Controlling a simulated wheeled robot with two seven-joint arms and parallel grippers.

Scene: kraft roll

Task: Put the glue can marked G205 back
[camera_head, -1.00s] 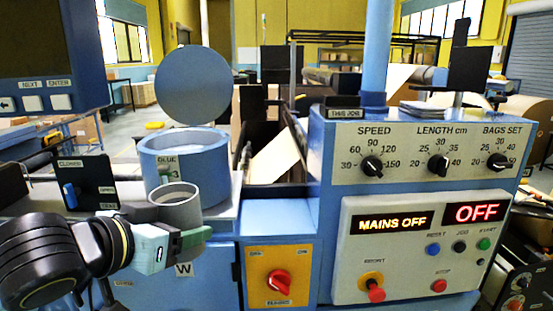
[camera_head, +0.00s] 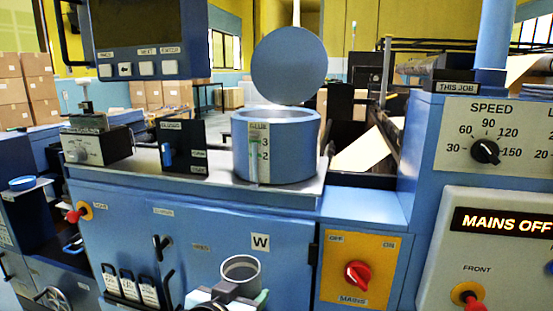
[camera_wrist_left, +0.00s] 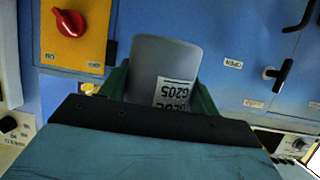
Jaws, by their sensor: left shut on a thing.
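The glue can (camera_head: 241,270) is a grey open-topped cylinder low in the head view, in front of the blue cabinet door marked W. My left gripper (camera_head: 238,292) is shut on it and holds it upright. In the left wrist view the can (camera_wrist_left: 165,62) sits between the green fingers (camera_wrist_left: 160,88), and its white label reads G205. The can's inside looks empty, though its bottom is hard to see. My right gripper is not in view.
A blue glue pot (camera_head: 290,150) with its round lid (camera_head: 289,65) raised stands on the ledge above. A black lever panel (camera_head: 182,146) is to its left. The red mains switch (camera_head: 358,274) is close right of the can. Door handles (camera_head: 163,250) project at left.

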